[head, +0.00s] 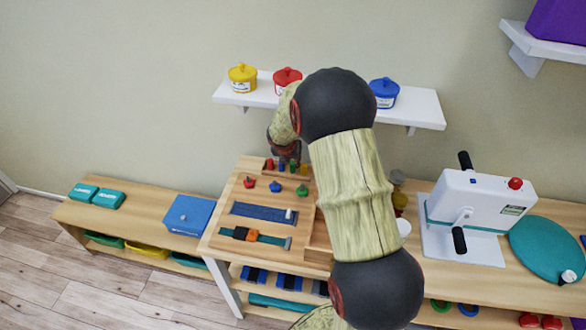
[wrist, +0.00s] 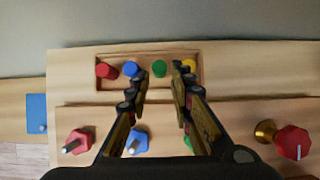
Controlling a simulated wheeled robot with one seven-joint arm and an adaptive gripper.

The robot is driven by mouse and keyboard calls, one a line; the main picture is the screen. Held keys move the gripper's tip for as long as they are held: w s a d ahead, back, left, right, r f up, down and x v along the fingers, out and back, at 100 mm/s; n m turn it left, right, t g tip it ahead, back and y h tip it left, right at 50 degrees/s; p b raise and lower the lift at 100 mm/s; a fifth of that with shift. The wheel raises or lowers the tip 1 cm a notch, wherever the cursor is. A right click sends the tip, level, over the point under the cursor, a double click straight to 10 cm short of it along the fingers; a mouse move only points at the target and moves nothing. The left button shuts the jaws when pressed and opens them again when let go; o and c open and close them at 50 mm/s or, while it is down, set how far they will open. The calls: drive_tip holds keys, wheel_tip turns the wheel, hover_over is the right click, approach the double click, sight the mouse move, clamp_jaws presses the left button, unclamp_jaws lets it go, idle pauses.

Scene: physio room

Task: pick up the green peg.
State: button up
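The green peg (wrist: 160,68) stands in a shallow wooden tray (wrist: 150,85) in the wrist view, in a row with a red peg (wrist: 107,70), a blue peg (wrist: 131,69) and a yellow peg (wrist: 189,66). My gripper (wrist: 159,78) is open, and its fingers point at the row. The green peg shows in the gap between the fingertips, with no visible contact. In the head view my gripper (head: 287,150) is just above the pegs, and the green peg (head: 293,166) is small there.
Red (head: 249,182), blue (head: 275,187) and green (head: 302,190) knobs sit on the board in front of the tray. A wall shelf (head: 260,97) with yellow, red and blue pots is behind my arm. A white hand-crank machine (head: 470,215) stands to the right.

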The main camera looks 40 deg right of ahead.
sight(292, 164)
drive_tip(key=b+x, duration=0.2)
drive_tip(key=x, duration=0.2)
drive_tip(key=shift+w+d+f, duration=0.15)
drive_tip(key=shift+w+f, duration=0.05)
drive_tip(key=shift+f, duration=0.05)
drive_tip(key=shift+c, duration=0.8)
drive_tip(key=c, duration=0.3)
drive_tip(key=shift+r, duration=0.1)
drive_tip(key=shift+c, duration=0.2)
